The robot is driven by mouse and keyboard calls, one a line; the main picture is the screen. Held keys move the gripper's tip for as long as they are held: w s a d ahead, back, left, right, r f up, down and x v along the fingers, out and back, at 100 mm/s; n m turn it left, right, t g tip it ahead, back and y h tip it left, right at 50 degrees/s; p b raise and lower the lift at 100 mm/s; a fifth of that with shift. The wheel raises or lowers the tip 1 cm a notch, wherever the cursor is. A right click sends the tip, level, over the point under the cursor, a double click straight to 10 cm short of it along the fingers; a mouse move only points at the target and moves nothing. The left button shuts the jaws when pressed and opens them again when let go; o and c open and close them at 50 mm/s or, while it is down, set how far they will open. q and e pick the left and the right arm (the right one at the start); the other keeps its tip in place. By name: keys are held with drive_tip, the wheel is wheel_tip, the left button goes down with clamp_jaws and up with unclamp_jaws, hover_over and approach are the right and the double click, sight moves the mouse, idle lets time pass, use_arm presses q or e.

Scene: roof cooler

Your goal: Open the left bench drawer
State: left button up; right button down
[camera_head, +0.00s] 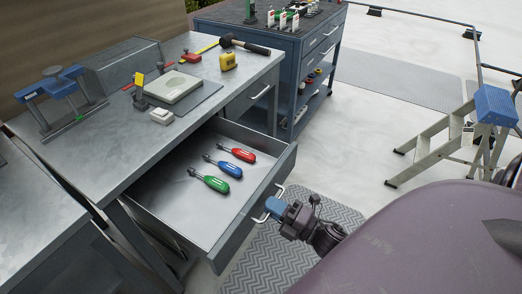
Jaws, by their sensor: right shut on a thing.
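The left bench drawer (243,222) stands pulled out from under the metal workbench (97,152). Its inside shows a green screwdriver (214,183), a blue screwdriver (228,168) and a red screwdriver (242,154) lying on its floor. My right gripper (269,211) is at the drawer's front, shut on its pale bar handle (263,217). My left gripper is not in the view.
A second, closed drawer (247,97) is farther along the bench. A blue tool cart (287,45) stands behind. A stepladder (437,140) is at the right. A grey patterned mat (283,258) lies below the drawer front. The pale floor between is clear.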

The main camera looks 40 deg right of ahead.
drive_tip(key=shift+s+d, duration=0.1)
drive_tip(key=shift+s, duration=0.3)
drive_tip(key=c, duration=1.3)
unclamp_jaws()
drive_tip(key=shift+o, duration=0.2)
drive_tip(key=v, duration=1)
drive_tip(key=shift+s+d, duration=0.15)
drive_tip(key=shift+s, duration=0.2)
